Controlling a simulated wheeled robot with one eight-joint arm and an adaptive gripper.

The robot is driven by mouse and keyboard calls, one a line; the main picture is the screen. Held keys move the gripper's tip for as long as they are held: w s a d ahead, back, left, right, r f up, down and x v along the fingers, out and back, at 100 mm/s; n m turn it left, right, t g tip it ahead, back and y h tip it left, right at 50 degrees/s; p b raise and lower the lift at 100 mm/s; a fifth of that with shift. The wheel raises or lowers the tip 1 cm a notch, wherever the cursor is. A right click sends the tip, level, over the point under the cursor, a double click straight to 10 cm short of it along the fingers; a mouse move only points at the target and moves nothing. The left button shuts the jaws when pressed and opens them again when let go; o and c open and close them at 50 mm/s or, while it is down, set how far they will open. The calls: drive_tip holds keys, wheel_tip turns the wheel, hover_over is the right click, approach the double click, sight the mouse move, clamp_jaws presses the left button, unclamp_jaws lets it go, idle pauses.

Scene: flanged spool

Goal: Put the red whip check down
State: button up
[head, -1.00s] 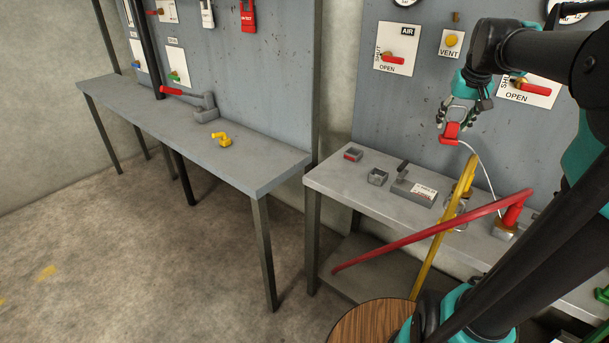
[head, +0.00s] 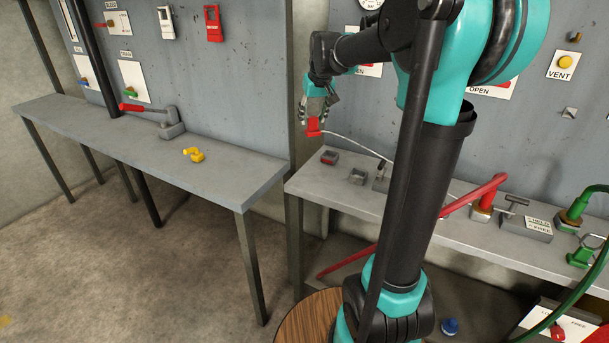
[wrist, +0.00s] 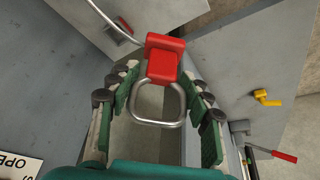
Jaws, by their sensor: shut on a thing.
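The red whip check shows as a red block (head: 313,128) with a thin pale cable (head: 350,144) running right until my arm hides it. My gripper (head: 319,100) is shut on it and holds it in the air, near the left end of the right bench. In the wrist view the red block (wrist: 163,60) lies just beyond the fingertips, and its metal loop (wrist: 160,122) sits between the fingers of my gripper (wrist: 160,100). The cable's far end is hidden.
The right bench (head: 340,192) carries small open boxes (head: 329,157) (head: 357,176), a red pipe (head: 490,190), a labelled grey block (head: 527,228) and green fittings (head: 575,215). The left bench (head: 90,124) holds a yellow fitting (head: 193,154). A gap separates the benches.

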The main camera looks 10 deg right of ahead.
wheel_tip(320, 180, down, 19)
drive_tip(key=shift+r, duration=0.15)
idle(0.5)
drive_tip(key=o, duration=1.2)
drive_tip(key=a+v, duration=0.1)
drive_tip(key=v, duration=1.1)
drive_tip(key=shift+m+h, duration=0.4)
drive_tip(key=shift+m, duration=0.5)
drive_tip(key=s+d+f, duration=0.1)
drive_tip(key=s+f, duration=0.4)
drive_tip(key=s, duration=0.3)
drive_tip(key=s+d+f, duration=0.2)
drive_tip(key=s+f, duration=0.3)
drive_tip(key=s, duration=0.4)
drive_tip(key=s+d+f, duration=0.1)
drive_tip(key=s+f, duration=0.4)
drive_tip(key=s, duration=0.3)
drive_tip(key=shift+s+d, duration=0.15)
drive_tip(key=shift+s, duration=0.25)
